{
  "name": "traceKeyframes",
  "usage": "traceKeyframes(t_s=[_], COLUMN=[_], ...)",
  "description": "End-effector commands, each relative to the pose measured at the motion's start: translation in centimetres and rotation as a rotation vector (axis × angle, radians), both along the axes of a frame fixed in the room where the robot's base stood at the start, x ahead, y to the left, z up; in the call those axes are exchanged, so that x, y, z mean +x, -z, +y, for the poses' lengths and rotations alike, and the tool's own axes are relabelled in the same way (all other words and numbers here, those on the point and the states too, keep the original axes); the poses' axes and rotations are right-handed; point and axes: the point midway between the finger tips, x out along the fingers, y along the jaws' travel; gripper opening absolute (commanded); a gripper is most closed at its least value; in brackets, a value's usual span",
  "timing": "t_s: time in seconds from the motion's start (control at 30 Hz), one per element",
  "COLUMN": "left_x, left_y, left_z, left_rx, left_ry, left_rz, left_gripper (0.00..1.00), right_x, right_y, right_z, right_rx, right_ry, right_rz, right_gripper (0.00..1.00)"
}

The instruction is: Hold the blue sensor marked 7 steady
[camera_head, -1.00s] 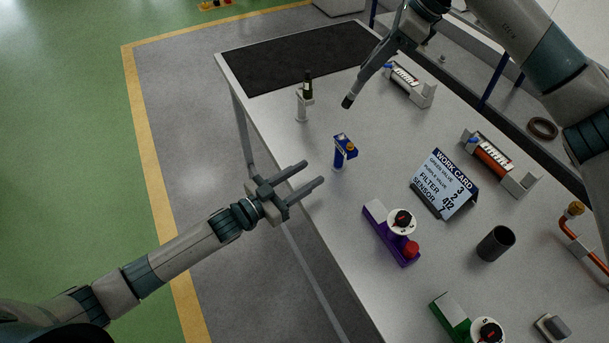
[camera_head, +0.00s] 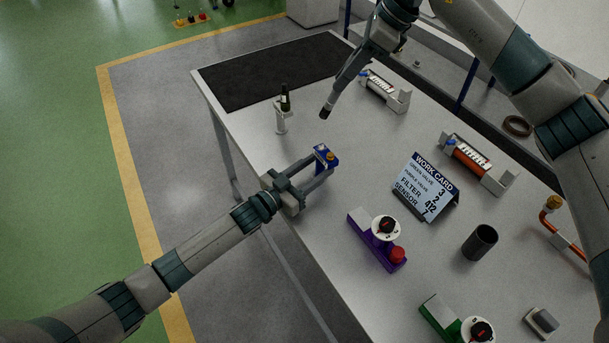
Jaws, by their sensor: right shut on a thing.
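The blue sensor (camera_head: 323,153) stands upright near the table's left edge, with a small orange-brown knob on top. I cannot read a number on it. My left gripper (camera_head: 322,168) reaches in from the left with one finger on each side of the sensor. Its fingers look apart, and whether they touch the sensor I cannot tell. They hide the sensor's lower part. My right gripper (camera_head: 347,84) hangs over the far part of the table, shut on a slim grey rod with a dark tip (camera_head: 326,111), which points down to the left.
A work card (camera_head: 425,187) reads SENSOR 7. A purple valve block (camera_head: 367,237), a dark cup (camera_head: 480,243) and a green valve block (camera_head: 440,315) stand to the right. The black mat (camera_head: 270,75) is clear.

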Motion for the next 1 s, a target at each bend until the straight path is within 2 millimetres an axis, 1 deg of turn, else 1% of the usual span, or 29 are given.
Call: traceKeyframes(t_s=[0.1,0.2,0.53,0.57,0.6,0.67,0.7,0.73,1.0], left_x=[0.77,1.11,1.24,1.24,1.24,1.24,1.23,1.23,1.23], left_y=[-0.03,-0.01,-0.01,-0.01,-0.02,-0.01,-0.01,-0.01,0.0], left_z=[-0.79,-1.07,-1.21,-1.2,-1.2,-1.2,-1.19,-1.19,-1.17], left_rx=[-0.001,0.001,0.001,0.001,0.001,0.001,0.001,0.001,0.001], left_ry=[0.001,0.001,0.001,0.001,0.001,0.001,0.001,0.001,0.001], left_rz=[-0.001,-0.001,-0.001,-0.001,-0.001,-0.001,-0.001,-0.001,-0.001], left_gripper=[0.43,0.43,0.43,0.39,0.29,0.15,0.05,0.0,0.0], right_x=[0.0,0.0,0.0,0.0,0.0,0.0,0.0,0.0,0.0], right_y=[-0.01,-0.01,-0.01,-0.01,-0.01,-0.01,-0.01,-0.01,-0.01], right_z=[0.0,0.0,0.0,0.0,0.0,0.0,0.0,0.0,0.0], right_rx=[0.0,0.0,0.0,0.0,0.0,0.0,0.0,0.0,0.0], right_ry=[0.0,0.0,0.0,0.0,0.0,0.0,0.0,0.0,0.0], right_rz=[0.0,0.0,0.0,0.0,0.0,0.0,0.0,0.0,0.0], right_gripper=[0.0,0.0,0.0,0.0,0.0,0.0,0.0,0.0,0.0])
